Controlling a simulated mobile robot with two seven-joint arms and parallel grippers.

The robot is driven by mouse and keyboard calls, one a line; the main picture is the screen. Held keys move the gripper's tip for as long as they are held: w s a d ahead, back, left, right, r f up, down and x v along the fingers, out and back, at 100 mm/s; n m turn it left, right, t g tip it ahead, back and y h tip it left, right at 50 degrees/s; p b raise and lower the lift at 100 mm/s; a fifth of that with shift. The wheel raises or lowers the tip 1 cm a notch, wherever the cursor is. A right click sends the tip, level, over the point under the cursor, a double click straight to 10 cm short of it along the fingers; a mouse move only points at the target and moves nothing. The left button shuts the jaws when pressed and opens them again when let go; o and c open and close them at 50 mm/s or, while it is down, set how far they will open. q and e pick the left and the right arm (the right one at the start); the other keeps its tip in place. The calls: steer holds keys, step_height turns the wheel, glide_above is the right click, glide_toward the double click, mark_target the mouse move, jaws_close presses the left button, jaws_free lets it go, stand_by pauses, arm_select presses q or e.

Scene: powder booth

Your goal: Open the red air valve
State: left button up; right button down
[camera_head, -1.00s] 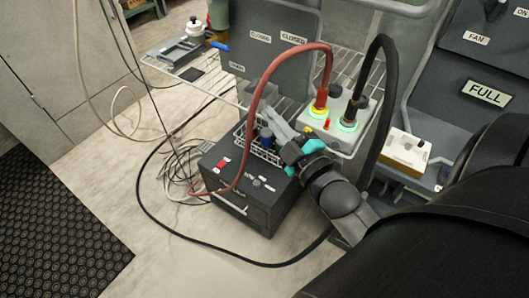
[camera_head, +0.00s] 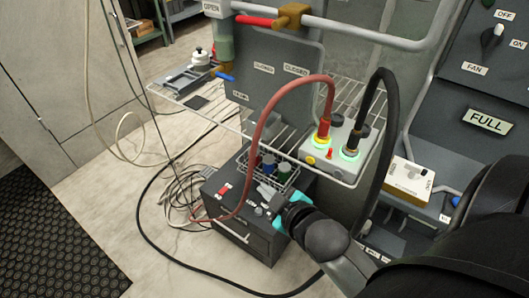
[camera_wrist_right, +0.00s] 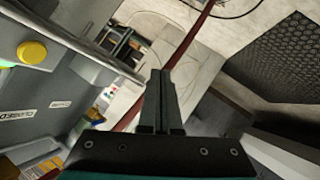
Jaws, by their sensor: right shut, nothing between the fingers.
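The red air valve lever (camera_head: 253,20) shows at the top of the head view. It sits on a brass valve body (camera_head: 293,15) on a grey pipe and points left, roughly along the pipe. My right gripper (camera_head: 264,193) is far below the lever, over the top of a dark box. It is shut and empty. In the right wrist view its two fingers (camera_wrist_right: 160,98) are together, and the red lever cannot be made out there. My left gripper is not in view.
The dark box (camera_head: 265,245) stands on the floor with a wire basket of small jars beside my right gripper. A red hose (camera_head: 262,118) and a black hose (camera_head: 384,130) arch above it from a grey unit. A grey panel (camera_head: 270,55) stands below the valve.

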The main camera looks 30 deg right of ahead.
mark_target(261, 20)
step_height(261, 20, up, 20)
steer(key=w+d+n+t+h+p, duration=0.1)
steer(key=w+d+n+t+p, duration=0.15)
steer(key=n+t+p, duration=1.3)
arm_select(q)
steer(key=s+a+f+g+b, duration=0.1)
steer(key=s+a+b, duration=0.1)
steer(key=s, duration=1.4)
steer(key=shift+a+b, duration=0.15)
steer(key=shift+b, duration=0.3)
arm_select(e)
steer(key=w+d+r+n+g, duration=0.2)
steer(key=w+r+n, duration=0.3)
steer(key=w+r, duration=0.3)
steer(key=shift+w+r+g, duration=0.15)
steer(key=shift+w+g, duration=0.6)
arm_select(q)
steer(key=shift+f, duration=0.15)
arm_select(e)
steer(key=shift+d, duration=0.1)
